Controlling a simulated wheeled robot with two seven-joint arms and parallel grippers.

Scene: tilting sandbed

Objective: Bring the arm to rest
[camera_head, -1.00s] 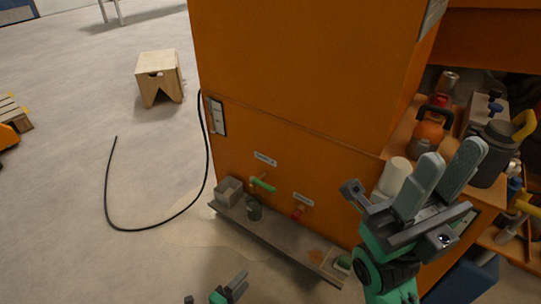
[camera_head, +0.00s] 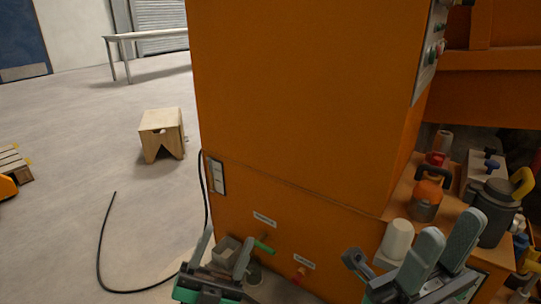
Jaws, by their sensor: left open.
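My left gripper (camera_head: 222,247) is at the bottom left of centre in the head view, in front of the lower orange cabinet face. Its two grey fingers stand apart and nothing shows between them. It overlaps the small grey box and the green handle's area in the picture. My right gripper (camera_head: 450,230) is at the bottom right, fingers pointing up, with a gap between them and nothing held. It is in front of the side shelf with bottles. Most of both arms is below the picture.
The orange cabinet (camera_head: 300,110) fills the centre. A green handle (camera_head: 264,247) and a red knob (camera_head: 300,273) sit low on it. A white container (camera_head: 397,240), an orange bottle (camera_head: 427,197) and a dark jug (camera_head: 492,212) stand at right.

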